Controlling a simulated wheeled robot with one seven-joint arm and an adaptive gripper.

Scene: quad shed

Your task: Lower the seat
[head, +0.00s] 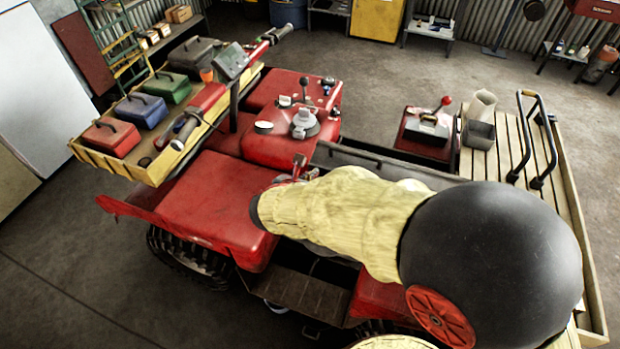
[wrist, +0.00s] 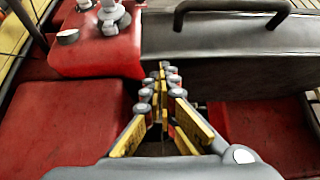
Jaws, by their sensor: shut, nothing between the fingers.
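The seat (head: 395,171) is a dark grey slab with a black grab handle (head: 348,153) along its far edge. It lies behind my arm in the head view, which hides part of it. In the wrist view the seat (wrist: 225,62) spans the upper right, with its handle (wrist: 232,10) at the top. It seems raised, with a dark gap below its near edge; its exact tilt is unclear. My gripper (head: 299,168) is shut and empty, just left of the seat. In the wrist view its fingertips (wrist: 162,75) meet beside the seat's left end, apart from the handle.
The red tank (head: 275,140) with knobs and a lever is close beyond my gripper. The front rack (head: 165,165) carries several toolboxes at the left. A wooden rear rack (head: 510,150) with a black rail stands at the right. Open floor lies beyond the quad.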

